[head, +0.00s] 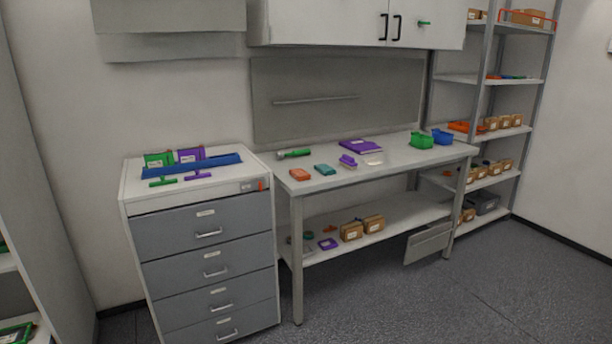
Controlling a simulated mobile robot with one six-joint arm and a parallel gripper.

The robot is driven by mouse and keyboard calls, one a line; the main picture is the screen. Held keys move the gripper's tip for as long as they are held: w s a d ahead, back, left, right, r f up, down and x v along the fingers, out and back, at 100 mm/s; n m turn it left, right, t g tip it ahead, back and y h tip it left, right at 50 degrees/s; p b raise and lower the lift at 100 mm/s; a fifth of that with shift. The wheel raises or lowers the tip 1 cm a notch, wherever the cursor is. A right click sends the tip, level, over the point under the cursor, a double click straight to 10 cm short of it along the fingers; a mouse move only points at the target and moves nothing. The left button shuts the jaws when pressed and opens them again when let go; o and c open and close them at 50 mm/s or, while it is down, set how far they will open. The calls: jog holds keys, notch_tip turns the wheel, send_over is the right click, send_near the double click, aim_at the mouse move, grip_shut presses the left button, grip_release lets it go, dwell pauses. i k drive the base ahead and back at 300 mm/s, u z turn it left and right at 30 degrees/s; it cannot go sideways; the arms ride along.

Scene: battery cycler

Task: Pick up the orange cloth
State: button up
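A small orange block-like item (300,174), which looks like the folded orange cloth, lies flat at the left front of the workbench top (400,168). A similar teal item (325,169) lies just to its right, apart from it. My gripper is not in view, and nothing touches the orange item.
A grey drawer cabinet (205,230) with a blue tray and green and purple tools stands left of the workbench. A purple brush (348,161), purple folder (361,146) and green bin (421,140) share the bench. Shelving (515,130) stands right; the front floor is clear.

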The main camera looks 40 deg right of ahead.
aim_at(300, 174)
jog(key=u, duration=0.1)
jog(key=i, duration=0.9)
